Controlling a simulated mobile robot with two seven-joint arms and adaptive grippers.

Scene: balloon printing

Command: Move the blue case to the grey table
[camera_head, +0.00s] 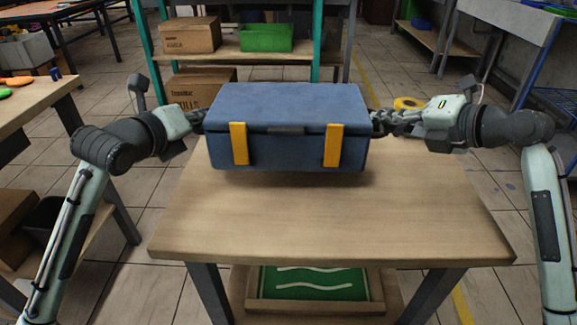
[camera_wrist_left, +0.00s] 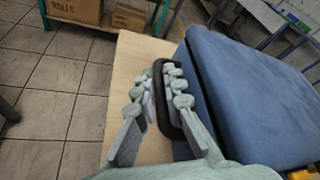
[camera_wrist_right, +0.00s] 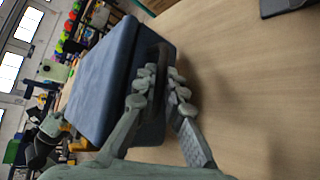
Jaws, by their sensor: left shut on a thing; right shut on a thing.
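The blue case (camera_head: 285,105), with two yellow latches on its front, is level at the far part of a wooden table (camera_head: 330,220). A shadow lies under it; I cannot tell whether a small gap separates it from the top. My left gripper (camera_head: 197,121) is shut on the case's left side handle, a dark loop in the left wrist view (camera_wrist_left: 170,95). My right gripper (camera_head: 379,123) is shut on the right side handle, partly hidden by the fingers in the right wrist view (camera_wrist_right: 164,55). A grey table (camera_head: 510,18) stands at the upper right.
A teal-framed shelf (camera_head: 300,60) with a cardboard box (camera_head: 190,35) and a green bin (camera_head: 266,38) stands behind the case. A yellow tape roll (camera_head: 408,103) shows beyond the right gripper. Another wooden table (camera_head: 30,105) is at the left. The wooden table's near half is clear.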

